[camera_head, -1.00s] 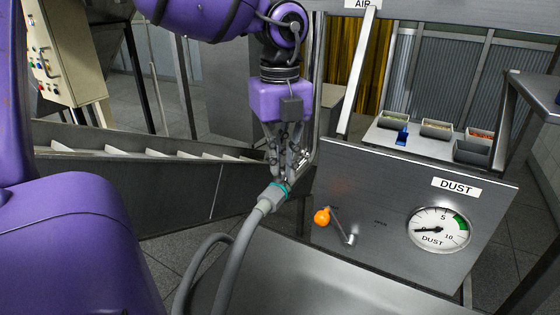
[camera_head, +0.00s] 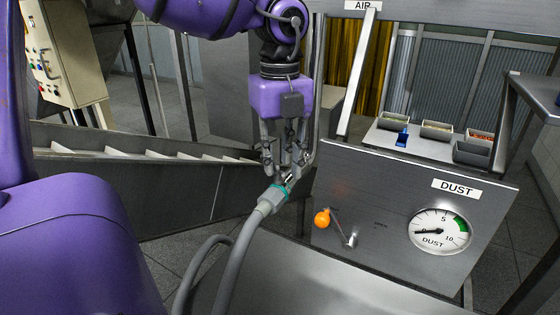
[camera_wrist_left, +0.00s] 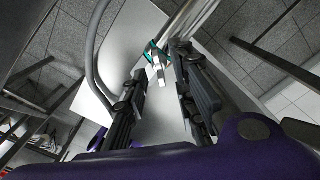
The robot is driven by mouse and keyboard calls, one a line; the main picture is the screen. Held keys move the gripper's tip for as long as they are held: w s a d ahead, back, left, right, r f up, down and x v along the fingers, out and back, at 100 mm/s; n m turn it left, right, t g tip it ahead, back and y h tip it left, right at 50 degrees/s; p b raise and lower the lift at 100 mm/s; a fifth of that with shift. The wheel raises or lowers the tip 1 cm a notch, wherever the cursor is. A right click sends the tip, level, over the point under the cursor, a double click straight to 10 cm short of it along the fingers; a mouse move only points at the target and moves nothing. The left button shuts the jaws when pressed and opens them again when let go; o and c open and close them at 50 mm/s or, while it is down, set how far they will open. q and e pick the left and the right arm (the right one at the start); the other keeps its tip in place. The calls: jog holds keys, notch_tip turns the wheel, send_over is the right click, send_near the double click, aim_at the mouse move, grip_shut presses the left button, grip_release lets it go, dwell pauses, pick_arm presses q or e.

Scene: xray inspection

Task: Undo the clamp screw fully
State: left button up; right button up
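A grey hose connector (camera_head: 267,203) with a teal ring stands tilted at the end of a thick grey hose. A small bright metal piece (camera_head: 289,180) shows at its upper end, perhaps the clamp screw; I cannot tell for sure. My left gripper (camera_head: 286,172) points down just above the connector, its fingers spread. In the left wrist view the gripper (camera_wrist_left: 163,78) is open. The bright metal piece (camera_wrist_left: 158,75) and the teal ring (camera_wrist_left: 152,52) show in the gap beyond and between the fingers, with space on both sides. My right gripper is out of view.
A steel panel marked DUST (camera_head: 340,180) stands right of the gripper, with an orange-knobbed lever (camera_head: 322,218) and a round gauge (camera_head: 440,230). Small bins (camera_head: 437,130) sit on a shelf behind. A stepped metal conveyor (camera_head: 180,180) runs behind on the left.

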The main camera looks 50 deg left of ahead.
aim_at(280, 169)
pick_arm(q)
notch_tip(280, 169, up, 11)
jog(key=shift+r, duration=0.15)
jog(key=shift+d, duration=0.1)
dwell(0.7)
